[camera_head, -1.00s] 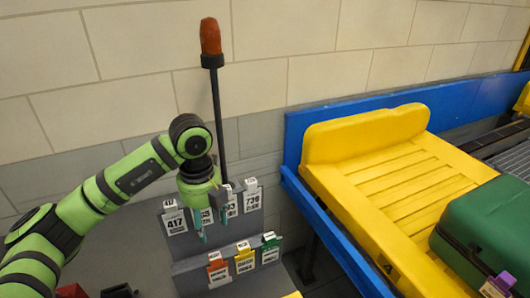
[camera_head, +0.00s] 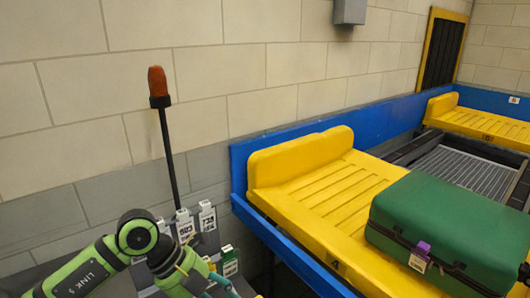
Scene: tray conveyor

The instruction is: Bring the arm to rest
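My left arm, green and black, comes in at the bottom left. Its gripper (camera_head: 214,284) points down at the lower edge of the view, in front of the grey tag rack (camera_head: 206,243). The fingers are small and partly cut off or hidden, so I cannot tell whether they are open or hold anything. My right gripper is out of view.
White numbered tags (camera_head: 207,216) and a green tag (camera_head: 230,262) sit on the rack. A black pole with an orange lamp (camera_head: 157,82) stands behind. A green suitcase (camera_head: 440,225) with a purple-topped tag (camera_head: 420,256) lies on a yellow tray (camera_head: 310,190) on the blue-sided conveyor (camera_head: 240,170).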

